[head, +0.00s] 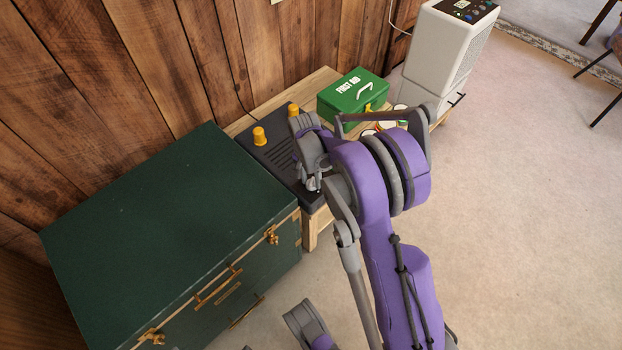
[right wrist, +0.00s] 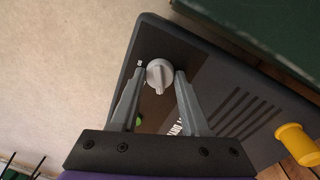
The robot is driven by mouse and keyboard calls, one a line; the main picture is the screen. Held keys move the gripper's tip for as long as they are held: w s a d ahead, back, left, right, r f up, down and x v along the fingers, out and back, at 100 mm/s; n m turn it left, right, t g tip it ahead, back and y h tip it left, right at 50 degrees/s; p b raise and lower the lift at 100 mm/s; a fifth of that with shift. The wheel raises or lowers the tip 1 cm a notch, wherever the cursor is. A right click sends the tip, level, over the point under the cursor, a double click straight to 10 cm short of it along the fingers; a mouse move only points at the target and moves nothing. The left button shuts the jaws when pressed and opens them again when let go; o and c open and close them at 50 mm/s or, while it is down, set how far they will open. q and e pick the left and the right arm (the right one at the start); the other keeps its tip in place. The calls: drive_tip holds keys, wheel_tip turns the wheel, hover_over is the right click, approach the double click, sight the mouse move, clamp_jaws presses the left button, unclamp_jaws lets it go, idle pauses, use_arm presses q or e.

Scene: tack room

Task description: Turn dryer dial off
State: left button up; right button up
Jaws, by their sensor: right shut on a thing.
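The dryer (head: 262,158) is a flat dark box with vent slots and yellow pegs, on a low wooden bench. Its dial (right wrist: 159,74) is a light grey round knob with a raised grip bar, which points down toward my wrist in the right wrist view. My right gripper (right wrist: 160,80) has a fingertip on each side of the dial and is shut on it. In the head view the right gripper (head: 312,184) is over the dryer's front right end, and my arm hides the dial. A green spot (right wrist: 138,122) shows on the panel, partly behind a finger.
A large green chest (head: 165,230) stands left of the dryer, close to it. A green first aid box (head: 352,96) sits behind on the bench (head: 310,232). A white appliance (head: 450,50) stands farther back. Open floor lies to the right.

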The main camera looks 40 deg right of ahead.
clamp_jaws()
drive_tip(key=n+p, duration=0.1)
drive_tip(key=n, duration=0.4)
drive_tip(key=shift+n, duration=0.4)
drive_tip(key=n, duration=0.5)
drive_tip(key=shift+s+n+t+h, duration=0.1)
drive_tip(key=shift+n+t+h, duration=0.2)
drive_tip(key=shift+n+t, duration=0.1)
drive_tip(key=shift+n, duration=0.3)
drive_tip(key=o, duration=1.1)
unclamp_jaws()
drive_tip(key=shift+a, duration=0.1)
